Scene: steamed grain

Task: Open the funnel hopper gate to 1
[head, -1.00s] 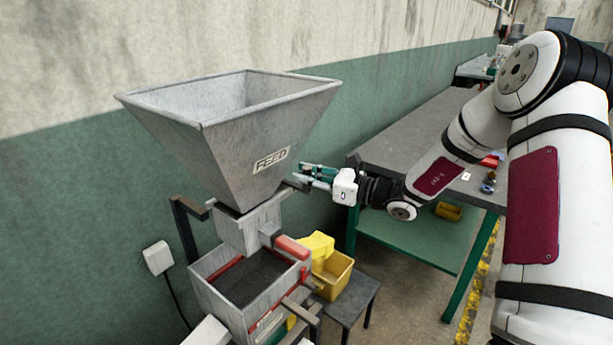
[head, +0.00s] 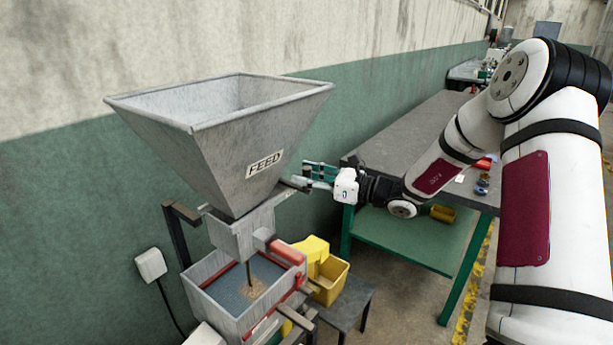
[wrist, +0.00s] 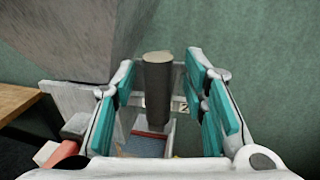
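The grey funnel hopper (head: 215,140), labelled FEED, stands at the left. A dark gate bar (head: 293,185) sticks out from its neck towards my gripper (head: 312,174). In the wrist view a round grey-brown handle (wrist: 158,85) stands between the teal finger pads of my gripper (wrist: 165,95). The fingers are apart with a gap seen on both sides of the handle. A thin stream of grain (head: 249,275) falls from the hopper outlet onto the sieve tray below.
A grey workbench (head: 420,135) is to the right of my gripper. The wall is close behind the hopper.

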